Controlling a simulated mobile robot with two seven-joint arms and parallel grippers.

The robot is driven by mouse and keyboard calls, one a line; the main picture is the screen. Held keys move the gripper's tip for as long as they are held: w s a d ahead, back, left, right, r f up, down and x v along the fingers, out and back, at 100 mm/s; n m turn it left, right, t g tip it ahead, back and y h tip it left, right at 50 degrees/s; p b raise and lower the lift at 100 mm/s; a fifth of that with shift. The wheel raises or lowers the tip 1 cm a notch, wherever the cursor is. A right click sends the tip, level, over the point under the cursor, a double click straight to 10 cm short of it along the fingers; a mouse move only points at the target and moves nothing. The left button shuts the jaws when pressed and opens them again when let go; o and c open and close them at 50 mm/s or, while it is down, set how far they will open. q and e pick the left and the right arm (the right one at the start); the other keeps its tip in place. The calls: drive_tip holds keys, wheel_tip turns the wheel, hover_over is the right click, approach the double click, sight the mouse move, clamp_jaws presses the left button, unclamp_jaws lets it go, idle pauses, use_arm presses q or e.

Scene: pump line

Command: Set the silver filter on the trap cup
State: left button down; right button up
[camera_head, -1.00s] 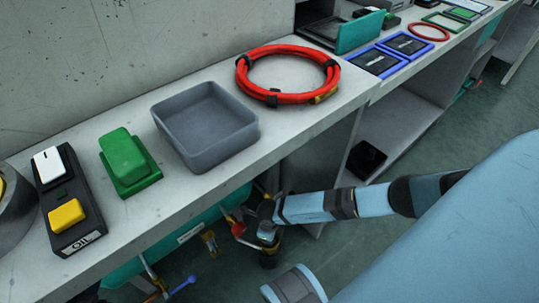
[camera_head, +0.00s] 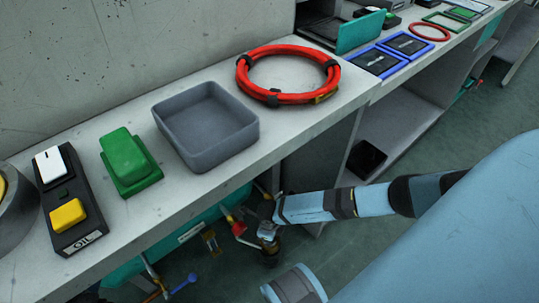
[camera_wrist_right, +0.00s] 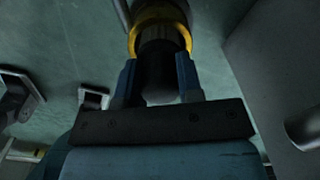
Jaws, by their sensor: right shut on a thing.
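My right gripper (camera_wrist_right: 157,80) is low in front of the bench, at the end of the arm coming in from the right in the head view (camera_head: 268,235). Its two blue fingers are shut on a dark cylinder with a paler grey end (camera_wrist_right: 160,97), which I take for the silver filter; shadow hides its true colour. Beyond the fingertips, in line with it, is a yellow ring (camera_wrist_right: 160,13), perhaps the trap cup's rim. I cannot tell whether the two touch. In the head view the gripper hides most of this spot. My left gripper is not in view.
Above stands the bench with a grey tray (camera_head: 207,128), a green pedal (camera_head: 128,160), a switch box (camera_head: 68,200) and a red hose coil (camera_head: 288,75). Pipes with a red handle (camera_head: 238,228) and a blue valve handle (camera_head: 184,284) crowd beside the gripper.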

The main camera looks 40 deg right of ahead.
drive_tip(key=shift+f+b, duration=0.45)
drive_tip(key=shift+f, duration=0.15)
drive_tip(key=o, duration=0.7)
drive_tip(key=shift+c, duration=0.2)
